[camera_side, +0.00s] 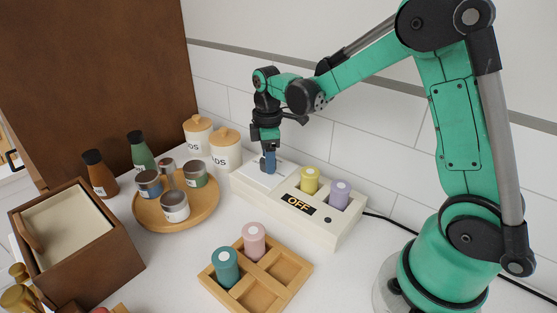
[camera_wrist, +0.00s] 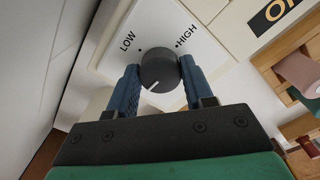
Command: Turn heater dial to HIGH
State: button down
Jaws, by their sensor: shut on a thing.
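The heater dial (camera_wrist: 160,71) is a dark grey round knob on a white plate (camera_wrist: 108,62). The plate bears the words LOW (camera_wrist: 127,42) and HIGH (camera_wrist: 187,35), each with a small dot. A short white line on the dial points down and to the left in the wrist view, away from both dots. My gripper (camera_wrist: 160,77) is shut on the dial, one blue finger on each side. In the side view my gripper (camera_side: 269,161) reaches down to the white plate (camera_side: 259,177) at the left end of the heater box; its fingers hide the dial there.
The cream heater box (camera_side: 318,229) carries an OFF display (camera_side: 299,204), a yellow cylinder (camera_side: 310,179) and a purple cylinder (camera_side: 340,194). A round wooden tray (camera_side: 205,214) with jars stands left. A wooden divided tray (camera_side: 291,269) with teal and pink cylinders lies in front. A wall is behind.

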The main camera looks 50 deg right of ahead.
jog(key=m, duration=1.3)
jog(key=shift+a, duration=0.1)
jog(key=m, duration=0.9)
jog(key=shift+m, duration=0.3)
jog(key=m, duration=0.9)
jog(key=shift+w, duration=0.1)
jog(key=shift+m, duration=1.9)
